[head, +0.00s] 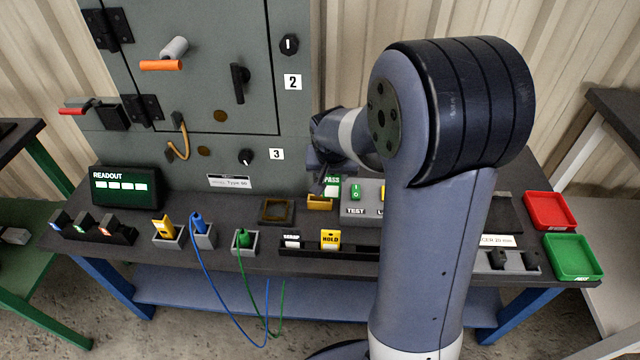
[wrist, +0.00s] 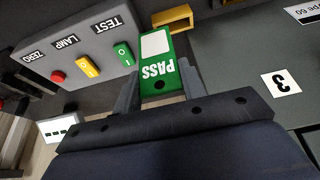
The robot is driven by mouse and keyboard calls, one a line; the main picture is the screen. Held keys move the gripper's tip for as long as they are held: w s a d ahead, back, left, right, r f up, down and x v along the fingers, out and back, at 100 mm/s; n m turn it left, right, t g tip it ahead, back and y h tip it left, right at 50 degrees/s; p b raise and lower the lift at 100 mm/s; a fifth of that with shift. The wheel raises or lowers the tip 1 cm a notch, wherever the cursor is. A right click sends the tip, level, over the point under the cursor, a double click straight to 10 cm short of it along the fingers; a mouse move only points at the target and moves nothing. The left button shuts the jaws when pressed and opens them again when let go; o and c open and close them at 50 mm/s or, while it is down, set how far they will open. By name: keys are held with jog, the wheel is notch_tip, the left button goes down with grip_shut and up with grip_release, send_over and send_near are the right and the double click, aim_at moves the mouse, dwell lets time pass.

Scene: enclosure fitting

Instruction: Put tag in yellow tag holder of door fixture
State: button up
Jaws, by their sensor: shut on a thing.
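My gripper (wrist: 160,84) is shut on a green PASS tag (wrist: 157,60) with a white blank patch, gripping it near its lettered end. The tag's far end points at the yellow tag holder (wrist: 172,19), close to it in the wrist view; whether they touch I cannot tell. In the head view the green tag (head: 332,181) shows just above and slightly right of the yellow holder (head: 320,203), which stands in front of the grey door panel (head: 205,85). My arm hides part of the bench to the right.
The grey TEST button box (wrist: 85,58) stands close beside the tag. A rack with a yellow HOLD tag (head: 330,239) lies nearer the front. A brown-framed square (head: 277,210) is left of the holder. Red (head: 550,210) and green (head: 573,257) trays sit far right.

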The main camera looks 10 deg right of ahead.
jog(key=shift+w+a+f+b, duration=0.3)
jog(key=shift+w+f, duration=0.35)
jog(key=shift+f, duration=0.5)
jog(key=shift+w+a+f+b, duration=0.1)
jog(key=shift+w+a+f, duration=0.4)
jog(key=shift+f, duration=0.65)
jog(key=shift+w+a+f+b, duration=0.2)
jog(key=shift+w+f, duration=0.55)
jog(key=shift+f, duration=0.4)
jog(key=shift+f, duration=0.15)
jog(key=o, duration=1)
jog(key=shift+o, duration=0.2)
jog(key=shift+s+r, duration=0.1)
jog(key=shift+r, duration=0.5)
jog(key=p+v, duration=0.1)
jog(key=v, duration=1)
jog(key=shift+p, duration=0.4)
